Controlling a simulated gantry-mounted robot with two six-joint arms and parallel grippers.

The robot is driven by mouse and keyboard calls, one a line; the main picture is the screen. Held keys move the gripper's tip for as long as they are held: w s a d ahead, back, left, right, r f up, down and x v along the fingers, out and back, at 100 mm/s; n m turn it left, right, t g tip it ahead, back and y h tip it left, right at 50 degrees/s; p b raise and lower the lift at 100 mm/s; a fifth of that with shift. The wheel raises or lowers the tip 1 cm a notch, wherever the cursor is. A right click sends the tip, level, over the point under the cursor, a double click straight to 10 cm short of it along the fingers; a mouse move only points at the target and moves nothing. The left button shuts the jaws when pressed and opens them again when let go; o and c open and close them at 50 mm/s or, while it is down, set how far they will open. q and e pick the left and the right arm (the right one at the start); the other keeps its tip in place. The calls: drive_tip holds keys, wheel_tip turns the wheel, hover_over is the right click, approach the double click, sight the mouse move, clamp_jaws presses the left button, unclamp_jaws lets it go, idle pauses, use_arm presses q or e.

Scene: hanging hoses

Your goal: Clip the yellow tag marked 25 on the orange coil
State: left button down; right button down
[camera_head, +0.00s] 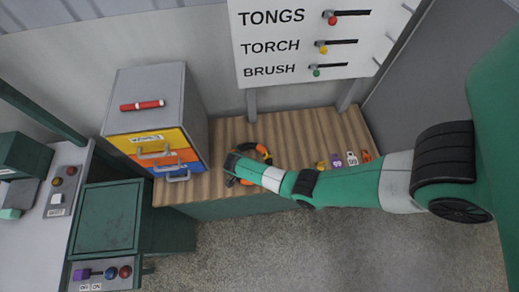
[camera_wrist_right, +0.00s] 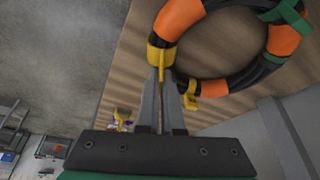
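The orange coil (camera_head: 264,152), a black ring with orange bands, lies on the wooden bench top. In the right wrist view the coil (camera_wrist_right: 285,40) also shows green bands. My right gripper (camera_wrist_right: 161,78) has its fingers nearly together at the coil's lower left, with a yellow tag (camera_wrist_right: 161,56) at their tips. The yellow tag overlaps the coil; whether it is clipped around it I cannot tell. A second yellow piece (camera_wrist_right: 189,97) shows just right of the fingers. No number is readable on either. In the head view my right gripper (camera_head: 234,172) is beside the coil. My left gripper is not in view.
Several small tags (camera_head: 343,160) stand at the bench's right end. A grey drawer cabinet (camera_head: 158,95) with a red marker on top is left of the coil. A white tool board (camera_head: 300,45) stands behind. Bare bench (camera_head: 290,135) lies between coil and tags.

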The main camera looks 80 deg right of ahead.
drive_tip(key=c, duration=1)
unclamp_jaws()
drive_tip(key=p+v, duration=0.3)
drive_tip(key=v, duration=0.8)
drive_tip(key=shift+w+a+r, duration=0.15)
drive_tip(key=shift+r, duration=0.15)
